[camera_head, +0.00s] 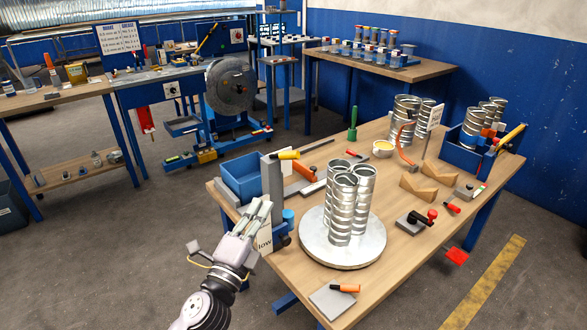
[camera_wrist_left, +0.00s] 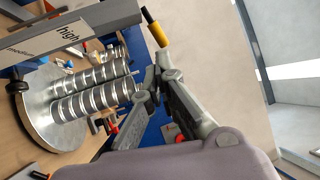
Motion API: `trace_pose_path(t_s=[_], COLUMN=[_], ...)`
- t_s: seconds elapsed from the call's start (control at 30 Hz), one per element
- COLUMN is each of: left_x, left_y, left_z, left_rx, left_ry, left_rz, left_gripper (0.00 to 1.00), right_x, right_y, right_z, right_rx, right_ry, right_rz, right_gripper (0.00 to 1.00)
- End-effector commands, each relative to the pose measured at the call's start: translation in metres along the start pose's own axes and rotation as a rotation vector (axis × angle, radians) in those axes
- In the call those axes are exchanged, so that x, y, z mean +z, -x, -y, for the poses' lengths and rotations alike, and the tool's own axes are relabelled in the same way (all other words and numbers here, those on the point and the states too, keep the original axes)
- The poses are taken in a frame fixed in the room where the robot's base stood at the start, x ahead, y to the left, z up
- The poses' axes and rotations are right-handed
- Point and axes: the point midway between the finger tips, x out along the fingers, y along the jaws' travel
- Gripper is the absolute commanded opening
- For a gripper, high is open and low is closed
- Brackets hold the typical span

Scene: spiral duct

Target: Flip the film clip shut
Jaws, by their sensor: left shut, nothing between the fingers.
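No part is clearly recognisable as the film clip. A grey upright post (camera_head: 266,178) at the table's left edge carries a lever with a yellow and black handle (camera_head: 285,155) at its top. A pale label board reading "low" (camera_head: 264,240) is on the near side of the post. My left gripper (camera_head: 257,214) is shut and empty beside the board, below the handle. My right gripper is out of view.
Joined spiral ducts (camera_head: 345,208) stand on a round metal turntable (camera_head: 342,250) right of the post. A blue bin (camera_head: 243,178) is behind it. The table's front right is mostly bare.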

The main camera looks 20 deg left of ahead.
Motion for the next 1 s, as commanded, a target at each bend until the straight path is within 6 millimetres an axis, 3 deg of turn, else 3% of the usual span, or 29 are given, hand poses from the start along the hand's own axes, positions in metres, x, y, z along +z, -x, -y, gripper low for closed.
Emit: trace_pose_path(t_s=[0.17,0.6,0.8,1.0], left_x=[0.0,0.0,0.0,0.0], left_y=[-0.022,-0.112,-0.133,-0.139], left_z=[0.005,0.004,0.002,0.001], left_rx=[-0.005,-0.002,0.0,0.0], left_ry=[-0.001,0.002,0.003,0.002], left_rz=[0.0,0.001,0.001,0.0], left_gripper=[0.0,0.0,0.0,0.0], right_x=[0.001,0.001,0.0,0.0], right_y=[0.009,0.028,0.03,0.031], right_z=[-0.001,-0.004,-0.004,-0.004], right_rx=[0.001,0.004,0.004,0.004], right_ry=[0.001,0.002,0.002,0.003], right_rz=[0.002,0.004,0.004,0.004], right_gripper=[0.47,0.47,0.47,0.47])
